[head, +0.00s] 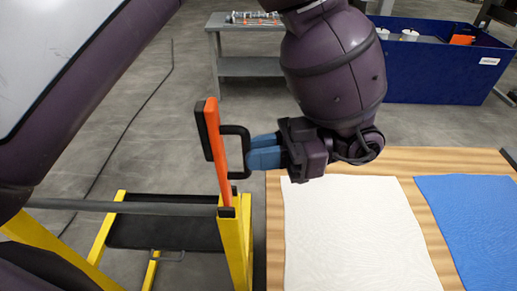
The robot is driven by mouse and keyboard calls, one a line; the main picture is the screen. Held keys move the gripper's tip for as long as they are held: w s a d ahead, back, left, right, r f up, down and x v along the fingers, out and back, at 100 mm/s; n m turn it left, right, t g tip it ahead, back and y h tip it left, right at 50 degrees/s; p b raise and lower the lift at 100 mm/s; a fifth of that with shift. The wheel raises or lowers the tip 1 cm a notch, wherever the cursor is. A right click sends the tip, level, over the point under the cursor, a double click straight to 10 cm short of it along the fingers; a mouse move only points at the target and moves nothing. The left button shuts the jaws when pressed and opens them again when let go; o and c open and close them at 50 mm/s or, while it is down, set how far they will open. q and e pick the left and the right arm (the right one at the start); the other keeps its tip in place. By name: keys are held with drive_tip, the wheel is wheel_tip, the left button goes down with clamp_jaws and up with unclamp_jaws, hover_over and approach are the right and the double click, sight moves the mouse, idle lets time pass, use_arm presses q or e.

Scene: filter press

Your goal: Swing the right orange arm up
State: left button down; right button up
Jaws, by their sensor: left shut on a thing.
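An orange arm (217,150) stands nearly upright, leaning slightly left, on top of a yellow post (238,250). A black D-shaped handle (238,131) sticks out from its right side. My left gripper (255,152) reaches in from the right with its blue fingers shut on the handle. The fingertips hide part of the handle's grip. Only one orange arm shows. My right gripper is not in view.
A wooden table (275,235) with a white cloth (355,235) and a blue cloth (475,215) stands at right. A grey bench (250,66) and blue bin (430,75) stand behind.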

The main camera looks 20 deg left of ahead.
use_arm(q)
drive_tip(key=shift+d+f, duration=0.15)
drive_tip(key=shift+f, duration=0.05)
idle(0.6)
drive_tip(key=c, duration=1.1)
unclamp_jaws()
drive_tip(key=shift+d, duration=0.15)
drive_tip(key=shift+r, duration=0.1)
